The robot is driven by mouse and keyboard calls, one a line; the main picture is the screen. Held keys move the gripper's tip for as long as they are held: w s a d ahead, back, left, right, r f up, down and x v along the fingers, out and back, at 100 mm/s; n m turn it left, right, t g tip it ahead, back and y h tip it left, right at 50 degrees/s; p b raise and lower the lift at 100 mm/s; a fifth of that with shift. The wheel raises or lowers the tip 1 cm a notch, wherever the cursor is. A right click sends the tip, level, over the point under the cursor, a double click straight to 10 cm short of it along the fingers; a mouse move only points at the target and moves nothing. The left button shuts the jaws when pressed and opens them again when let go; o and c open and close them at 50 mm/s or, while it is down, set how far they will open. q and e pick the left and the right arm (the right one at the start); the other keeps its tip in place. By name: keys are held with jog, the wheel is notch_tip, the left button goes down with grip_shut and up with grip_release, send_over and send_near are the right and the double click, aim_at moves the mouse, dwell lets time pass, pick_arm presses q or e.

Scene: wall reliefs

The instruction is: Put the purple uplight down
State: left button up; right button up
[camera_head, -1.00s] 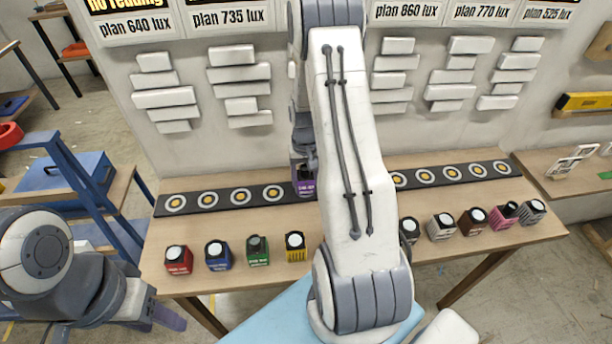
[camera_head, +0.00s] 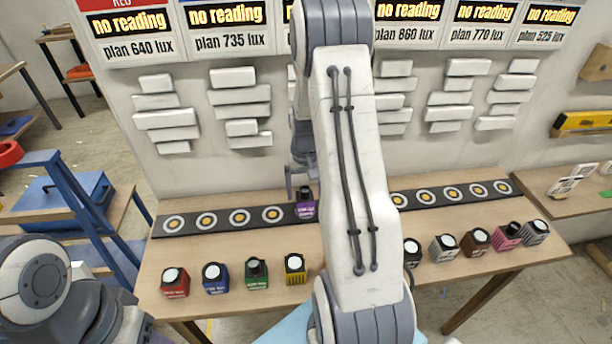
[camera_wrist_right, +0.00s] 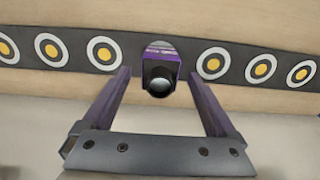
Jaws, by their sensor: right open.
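The purple uplight (camera_head: 306,209) stands on the dark strip (camera_head: 238,218) with ringed yellow discs, in line with the discs and covering its spot. In the right wrist view the uplight (camera_wrist_right: 161,68) shows its purple body and dark round lens, with discs on both sides. My right gripper (camera_wrist_right: 158,75) is open; its purple fingers are to the left and right of the uplight with gaps between. In the head view my right gripper (camera_head: 299,178) is just above and behind the uplight, partly hidden by my arm. My left arm's gripper is out of frame.
Red (camera_head: 175,283), blue (camera_head: 216,279), green (camera_head: 256,273) and yellow (camera_head: 295,269) uplights stand along the table's front left. Several more, including a pink one (camera_head: 508,236), stand at the front right. A wall with white relief blocks (camera_head: 241,94) rises behind. My right arm hides the table's middle.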

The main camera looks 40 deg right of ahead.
notch_tip(320, 180, up, 8)
jog(key=shift+r+b, duration=0.1)
jog(key=shift+b, duration=0.4)
jog(key=s+a+r+n, duration=0.2)
jog(key=a+r+n, duration=0.1)
jog(key=a, duration=0.9)
jog(key=s+a+r+n, duration=0.2)
jog(key=a+n, duration=0.2)
jog(key=a, duration=0.7)
jog(key=s+a+n, duration=0.3)
jog(key=s+a, duration=0.2)
jog(key=s, duration=0.3)
jog(key=s+a+r+n+y, duration=0.1)
jog(key=s+a+n, duration=0.2)
jog(key=s, duration=0.6)
jog(key=a, duration=0.2)
jog(key=shift+s+a+n, duration=0.15)
jog(key=shift+a+n, duration=0.2)
jog(key=shift+n, duration=0.05)
jog(key=shift+c, duration=0.4)
